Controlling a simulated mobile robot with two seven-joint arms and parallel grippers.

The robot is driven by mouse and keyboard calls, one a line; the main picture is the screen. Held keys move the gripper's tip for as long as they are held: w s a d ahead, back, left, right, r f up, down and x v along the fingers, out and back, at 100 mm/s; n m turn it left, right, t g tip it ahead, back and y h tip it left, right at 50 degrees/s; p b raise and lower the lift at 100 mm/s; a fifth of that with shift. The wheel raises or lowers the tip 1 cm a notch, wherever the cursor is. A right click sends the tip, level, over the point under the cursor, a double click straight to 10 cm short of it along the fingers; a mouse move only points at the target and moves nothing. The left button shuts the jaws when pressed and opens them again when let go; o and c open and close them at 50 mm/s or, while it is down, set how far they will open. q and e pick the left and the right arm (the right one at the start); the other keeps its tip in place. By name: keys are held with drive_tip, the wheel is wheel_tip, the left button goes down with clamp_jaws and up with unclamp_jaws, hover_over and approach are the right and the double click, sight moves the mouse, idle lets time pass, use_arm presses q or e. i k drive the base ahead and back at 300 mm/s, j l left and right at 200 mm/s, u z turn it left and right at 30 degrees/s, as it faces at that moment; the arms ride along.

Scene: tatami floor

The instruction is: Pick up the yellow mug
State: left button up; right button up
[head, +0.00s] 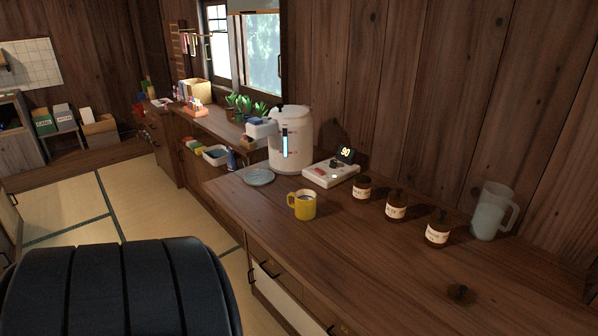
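The yellow mug (306,206) stands upright on the wooden counter (380,262), near its front edge. Its handle points to the left in the picture. Something pale shows inside its rim, too small to make out. Neither of my grippers shows in the head view. Nothing is touching the mug.
Several brown labelled jars (396,206) and a clear pitcher (491,212) stand to the right. A small dark object (460,293) lies nearer.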

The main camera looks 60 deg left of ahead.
sight(305, 199)
drive_tip(key=u, duration=1.9)
drive_tip(key=i+j+z, duration=0.1)
drive_tip(key=z, duration=1.05)
drive_tip(key=j+z, duration=0.45)
drive_tip(key=j, duration=0.15)
drive_tip(key=j+z, duration=0.5)
drive_tip(key=j, duration=0.15)
drive_tip(key=k+j+z, duration=0.1)
drive_tip(key=j+z, duration=0.35)
drive_tip(key=j, duration=0.15)
